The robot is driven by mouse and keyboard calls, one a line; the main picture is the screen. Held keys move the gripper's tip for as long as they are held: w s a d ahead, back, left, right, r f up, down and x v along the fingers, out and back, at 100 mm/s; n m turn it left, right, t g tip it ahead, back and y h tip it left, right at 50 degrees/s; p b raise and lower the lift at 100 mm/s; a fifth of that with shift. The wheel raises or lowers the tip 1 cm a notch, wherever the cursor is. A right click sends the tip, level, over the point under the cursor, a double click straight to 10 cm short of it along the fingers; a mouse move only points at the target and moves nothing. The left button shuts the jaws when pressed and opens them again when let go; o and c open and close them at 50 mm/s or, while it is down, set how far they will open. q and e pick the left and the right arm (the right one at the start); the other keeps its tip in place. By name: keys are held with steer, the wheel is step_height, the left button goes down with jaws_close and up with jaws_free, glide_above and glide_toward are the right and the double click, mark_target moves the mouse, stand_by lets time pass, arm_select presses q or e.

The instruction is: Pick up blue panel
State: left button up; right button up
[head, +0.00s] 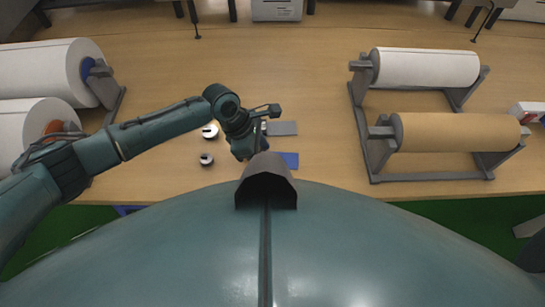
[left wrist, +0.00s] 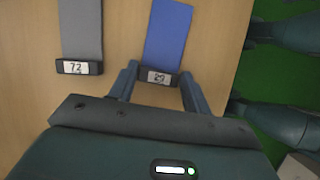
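The blue panel (left wrist: 168,32) lies flat on the table in the left wrist view, with a dark end block bearing a white label (left wrist: 158,77). It also shows in the head view (head: 290,160), partly hidden by my own body. My left gripper (left wrist: 159,70) is open, with its two fingers on either side of the labelled end. I cannot tell whether the fingers touch it. My right gripper is not in view.
A grey panel (left wrist: 81,28) with a label reading 72 lies left of the blue one. Two small round items (head: 210,131) (head: 206,159) sit left of my gripper. Rolls on stands (head: 425,68) (head: 455,132) are at right, white rolls (head: 45,75) at left.

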arm_select(q)
steer(key=c, duration=0.5)
